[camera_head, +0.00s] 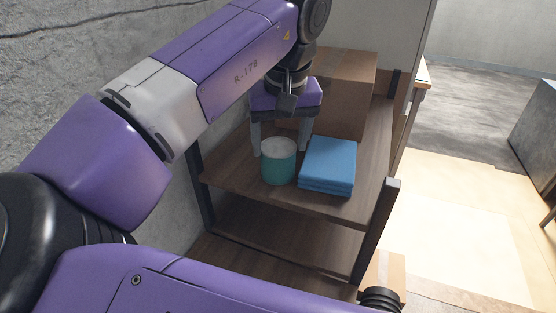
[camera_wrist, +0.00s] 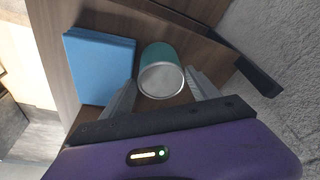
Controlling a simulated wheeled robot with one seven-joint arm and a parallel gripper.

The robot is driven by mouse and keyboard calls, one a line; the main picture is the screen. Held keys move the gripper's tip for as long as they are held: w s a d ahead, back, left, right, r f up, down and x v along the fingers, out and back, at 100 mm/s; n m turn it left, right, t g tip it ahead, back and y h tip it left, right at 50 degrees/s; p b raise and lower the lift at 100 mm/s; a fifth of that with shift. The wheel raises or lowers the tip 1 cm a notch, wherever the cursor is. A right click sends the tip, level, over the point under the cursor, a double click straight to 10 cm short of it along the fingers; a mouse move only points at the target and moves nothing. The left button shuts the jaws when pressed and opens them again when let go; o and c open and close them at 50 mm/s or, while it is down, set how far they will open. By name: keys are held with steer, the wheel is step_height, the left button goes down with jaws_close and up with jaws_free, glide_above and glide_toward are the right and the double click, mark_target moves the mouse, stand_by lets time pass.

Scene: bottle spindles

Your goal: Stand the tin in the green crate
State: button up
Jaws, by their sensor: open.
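A teal tin (camera_head: 278,165) with a pale lid stands upright on the upper shelf, just left of a blue folded stack. It also shows in the wrist view (camera_wrist: 160,66), just beyond and between my fingertips. My gripper (camera_head: 279,145) is over the shelf with its fingers spread, just behind the tin in the head view. In the wrist view my gripper (camera_wrist: 160,92) has one finger to each side of the tin, with nothing clamped; I cannot tell whether either finger touches it. No green crate shows in either view.
A cardboard box (camera_head: 345,93) stands behind on the wooden shelf (camera_head: 230,174). Dark posts (camera_head: 376,232) edge the shelf, and a rough wall (camera_head: 70,60) rises on the left.

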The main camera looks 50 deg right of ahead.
mark_target(277, 144)
steer(key=x, duration=0.3)
steer(key=p+x, duration=0.1)
steer(key=x, duration=0.1)
steer(key=shift+w+d+f, duration=0.2)
steer(key=shift+w+f, duration=0.05)
steer(key=shift+w, duration=0.15)
steer(key=c, duration=1.5)
steer(key=shift+r, duration=0.15)
step_height(277, 144, up, 20)
steer(key=shift+f+b, duration=0.1)
steer(key=shift+b, duration=0.5)
